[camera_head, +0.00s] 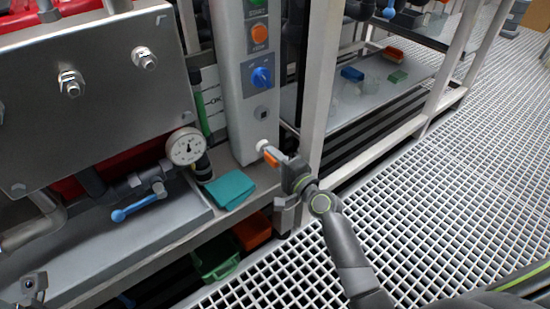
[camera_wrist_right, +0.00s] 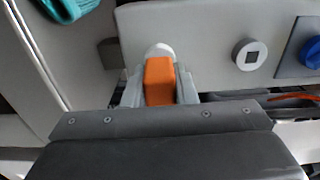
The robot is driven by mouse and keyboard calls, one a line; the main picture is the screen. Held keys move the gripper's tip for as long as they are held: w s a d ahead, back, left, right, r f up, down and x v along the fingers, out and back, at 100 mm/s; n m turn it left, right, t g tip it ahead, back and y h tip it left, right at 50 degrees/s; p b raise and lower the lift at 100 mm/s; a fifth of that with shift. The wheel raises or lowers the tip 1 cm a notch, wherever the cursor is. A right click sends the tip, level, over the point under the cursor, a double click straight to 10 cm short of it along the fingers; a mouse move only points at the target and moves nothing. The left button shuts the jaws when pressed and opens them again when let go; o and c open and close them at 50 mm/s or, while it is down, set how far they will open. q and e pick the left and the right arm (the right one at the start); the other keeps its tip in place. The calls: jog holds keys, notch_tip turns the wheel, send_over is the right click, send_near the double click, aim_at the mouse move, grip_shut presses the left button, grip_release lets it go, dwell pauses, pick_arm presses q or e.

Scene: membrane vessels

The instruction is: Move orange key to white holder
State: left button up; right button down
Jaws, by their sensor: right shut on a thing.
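The orange key (camera_head: 271,157) is between the fingers of my right gripper (camera_head: 278,161), which is shut on it. In the right wrist view the orange key (camera_wrist_right: 159,82) shows as a block between the fingertips (camera_wrist_right: 160,92). The white holder (camera_head: 262,145) is a small round piece low on the pale control column. In the right wrist view the white holder (camera_wrist_right: 160,50) sits directly beyond the key, partly hidden by it. The key's far end is at or very close to the holder; I cannot tell whether it touches or is inside. I do not make out my left gripper.
Above the holder on the column (camera_head: 238,118) are a grey socket with a square centre (camera_head: 262,112) and a blue knob (camera_head: 261,77). A teal cloth (camera_head: 230,188) lies to the left, near a pressure gauge (camera_head: 185,146). A frame post (camera_head: 319,90) stands close on the right.

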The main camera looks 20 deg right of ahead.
jog(key=shift+w+a, duration=0.2)
jog(key=shift+w, duration=0.3)
dwell(0.4)
jog(key=c, duration=1.1)
grip_release()
